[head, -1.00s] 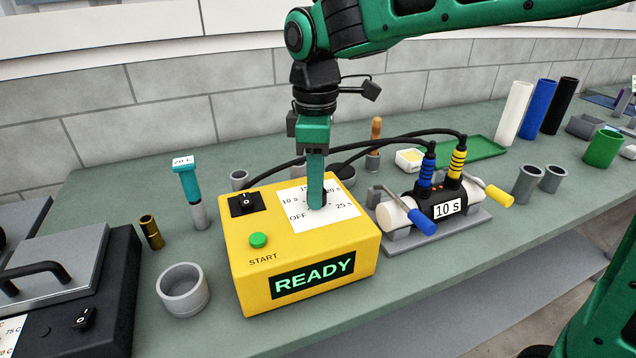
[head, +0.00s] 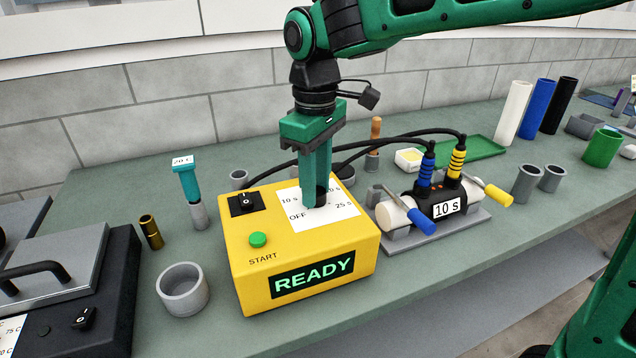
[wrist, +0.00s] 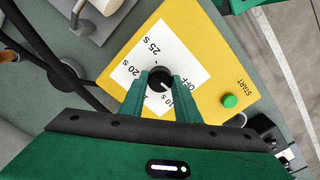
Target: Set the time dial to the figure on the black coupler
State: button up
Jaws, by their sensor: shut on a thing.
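The yellow control box (head: 245,285) has a white dial plate (head: 345,212) marked OFF, 10 s, 15 s, 20 s and 25 s. My gripper (head: 316,202) points down and is shut on the black time dial (wrist: 159,88), one finger on each side. In the wrist view a small white mark on the dial seems to face the 10 s side, but the fingers and its size make the exact setting hard to read. The black coupler (head: 437,195) lies across a white pipe right of the box; its label reads 10 s.
The box also has a READY display (head: 313,273), a green START button (head: 258,239) and a black rocker switch (head: 243,203). Black cables arch behind my gripper to the coupler's blue and yellow plugs. A grey ring (head: 183,290) stands left of the box.

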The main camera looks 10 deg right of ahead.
jog(key=m, duration=0.4)
jog(key=shift+w+d+r, duration=0.1)
jog(key=shift+w+r, duration=0.05)
jog(key=shift+w, duration=0.2)
jog(key=shift+m, duration=1.2)
jog(key=shift+s, duration=0.1)
jog(key=o, duration=1)
jog(key=shift+d, duration=0.1)
jog(key=shift+o, duration=0.2)
jog(key=shift+s, duration=0.1)
jog(key=shift+r, duration=0.35)
notch_tip(320, 180, up, 10)
